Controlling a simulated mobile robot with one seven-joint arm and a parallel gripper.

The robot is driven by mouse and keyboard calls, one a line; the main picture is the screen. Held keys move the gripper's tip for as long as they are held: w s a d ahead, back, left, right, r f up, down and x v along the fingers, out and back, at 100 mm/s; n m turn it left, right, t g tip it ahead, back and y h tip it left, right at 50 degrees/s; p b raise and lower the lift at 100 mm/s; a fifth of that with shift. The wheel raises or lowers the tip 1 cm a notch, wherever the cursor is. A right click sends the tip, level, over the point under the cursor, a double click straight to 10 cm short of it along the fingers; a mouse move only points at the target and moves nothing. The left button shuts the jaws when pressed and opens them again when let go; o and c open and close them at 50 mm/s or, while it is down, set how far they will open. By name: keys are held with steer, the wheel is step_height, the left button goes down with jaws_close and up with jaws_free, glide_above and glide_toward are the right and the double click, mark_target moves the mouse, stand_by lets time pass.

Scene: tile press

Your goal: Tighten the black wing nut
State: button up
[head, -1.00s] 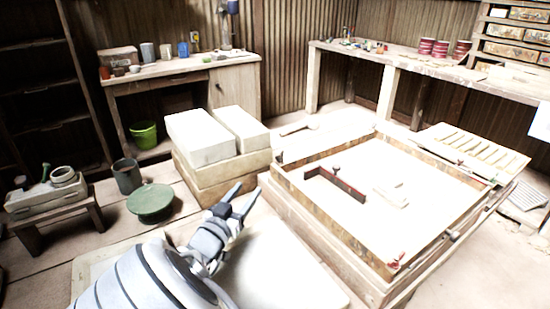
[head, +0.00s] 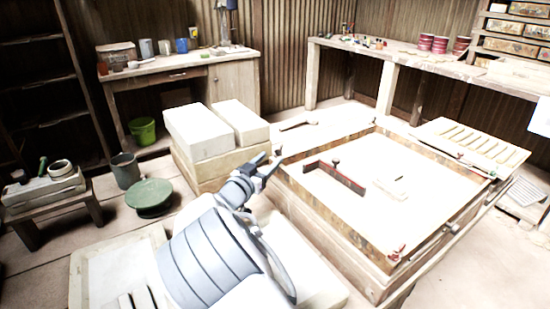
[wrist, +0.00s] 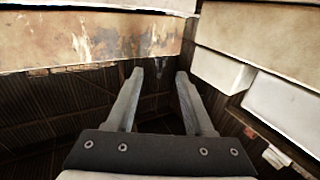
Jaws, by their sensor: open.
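My gripper (head: 272,157) is open and empty beside the left corner of the wooden frame (head: 335,235) in the head view. In the wrist view, its two fingers (wrist: 158,75) are spread with nothing between them, and the frame's stained side is at upper left. A small dark knob (head: 336,162) stands at the angled dark red bar (head: 345,178) inside the frame, to the right of my gripper. It may be the black wing nut, but it is too small to tell. A red fitting (head: 396,256) sits at the frame's near corner.
Pale blocks (head: 197,132) are stacked left of the frame, close to my gripper; they also show in the wrist view (wrist: 222,70). A slatted rack (head: 470,140) lies at the frame's far right. A pale small block (head: 388,187) lies inside the frame.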

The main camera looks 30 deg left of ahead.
mark_target(275, 152)
steer(key=shift+w, duration=2.05)
steer(key=shift+c, duration=0.3)
jaws_close()
